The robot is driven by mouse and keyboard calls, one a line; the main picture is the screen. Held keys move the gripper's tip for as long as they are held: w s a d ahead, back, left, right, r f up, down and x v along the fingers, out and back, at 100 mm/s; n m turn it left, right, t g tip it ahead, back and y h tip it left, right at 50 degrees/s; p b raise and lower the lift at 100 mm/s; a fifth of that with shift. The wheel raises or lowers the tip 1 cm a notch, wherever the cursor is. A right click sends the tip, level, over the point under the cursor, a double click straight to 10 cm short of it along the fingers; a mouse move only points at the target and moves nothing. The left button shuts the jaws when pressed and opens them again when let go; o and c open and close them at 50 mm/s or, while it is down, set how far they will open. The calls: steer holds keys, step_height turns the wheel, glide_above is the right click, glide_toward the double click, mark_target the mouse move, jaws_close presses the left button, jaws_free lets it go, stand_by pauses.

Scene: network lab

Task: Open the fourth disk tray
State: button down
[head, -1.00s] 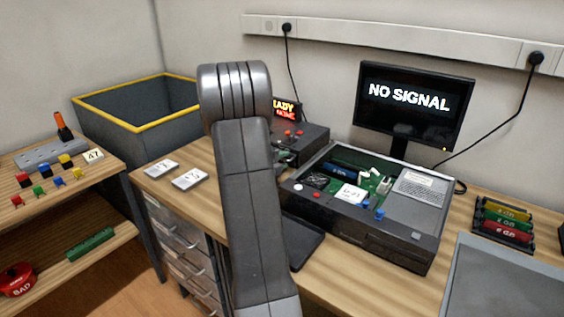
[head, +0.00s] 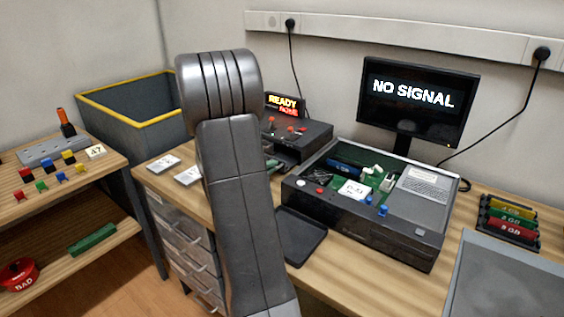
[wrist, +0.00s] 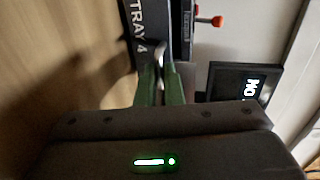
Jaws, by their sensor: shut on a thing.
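In the wrist view a dark panel lettered "TRAY 4" (wrist: 139,32) lies straight ahead, turned sideways in the picture. A silver handle (wrist: 161,50) stands at its edge. The green fingers of my gripper (wrist: 160,69) are shut on this handle. In the head view the dark disk unit (head: 312,134), with red-tipped levers, stands at the back of the bench, partly behind my arm. My arm hides the gripper and tray four there. How far the tray is out cannot be told.
An open computer case (head: 405,250) sits right of my arm, with a "NO SIGNAL" monitor (head: 418,100) behind it. A "READY" display (head: 283,101) is by the disk unit. A dark flat pad (head: 300,238) lies on the bench. A yellow-rimmed bin (head: 125,118) stands left.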

steer(key=v, duration=0.3)
steer(key=f+v, duration=0.1)
steer(key=v, duration=0.2)
steer(key=shift+s+a+f, duration=0.1)
steer(key=shift+s+f, duration=0.05)
steer(key=shift+f, duration=0.05)
steer(key=c, duration=1.6)
jaws_free()
steer(key=shift+o, duration=0.2)
steer(key=v, duration=1.3)
steer(key=shift+s+a+p, duration=0.2)
steer(key=shift+s+p, duration=0.1)
steer(key=shift+p, duration=0.1)
steer(key=shift+w, duration=0.1)
